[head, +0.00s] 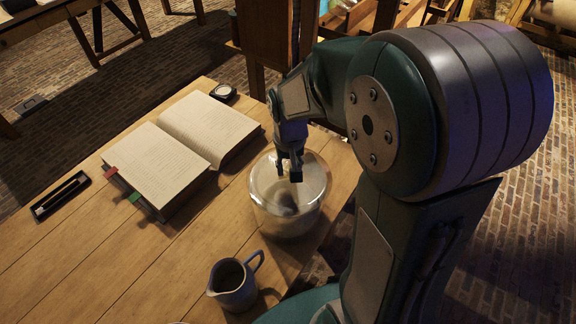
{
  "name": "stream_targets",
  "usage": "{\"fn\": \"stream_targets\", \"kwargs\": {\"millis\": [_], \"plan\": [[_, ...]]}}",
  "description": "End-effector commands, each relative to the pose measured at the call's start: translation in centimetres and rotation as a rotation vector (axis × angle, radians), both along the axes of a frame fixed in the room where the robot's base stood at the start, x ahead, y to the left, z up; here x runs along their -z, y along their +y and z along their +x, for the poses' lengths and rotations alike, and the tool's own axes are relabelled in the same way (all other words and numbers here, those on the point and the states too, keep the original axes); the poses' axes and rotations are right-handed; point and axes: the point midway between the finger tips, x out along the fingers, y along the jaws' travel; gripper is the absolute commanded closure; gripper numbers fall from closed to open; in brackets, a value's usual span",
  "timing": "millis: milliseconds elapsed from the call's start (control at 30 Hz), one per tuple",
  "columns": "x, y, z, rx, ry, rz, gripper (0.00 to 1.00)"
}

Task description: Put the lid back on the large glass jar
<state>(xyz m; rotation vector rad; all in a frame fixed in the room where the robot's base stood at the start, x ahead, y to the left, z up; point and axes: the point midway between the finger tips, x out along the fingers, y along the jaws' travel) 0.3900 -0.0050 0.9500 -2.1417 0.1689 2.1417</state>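The large glass jar (290,218) stands upright on the wooden table near its right edge. It is clear, wide and round, and something dark shows through its lower part. My gripper (289,174) points down at the top of the jar, in front of its upper part in the head view. Its two dark fingertips look a little apart, but I cannot tell whether anything thin or clear is between them. I cannot make out a lid apart from the jar's glass, nor whether the fingers touch the glass.
A small grey jug (233,289) stands close in front of the jar. An open book (175,155) with coloured tabs lies to its left. A small round dial (223,93) lies behind the book, and a pen tray (60,196) at the far left. The front left tabletop is clear.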

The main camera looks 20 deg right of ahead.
Motion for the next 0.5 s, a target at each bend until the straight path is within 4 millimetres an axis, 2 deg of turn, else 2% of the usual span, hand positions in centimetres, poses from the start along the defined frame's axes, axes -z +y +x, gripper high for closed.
{"fn": "stream_targets", "kwargs": {"millis": [500], "plan": [[-0.02,0.41,0.02,-0.001,-0.001,0.0,1.0]]}}
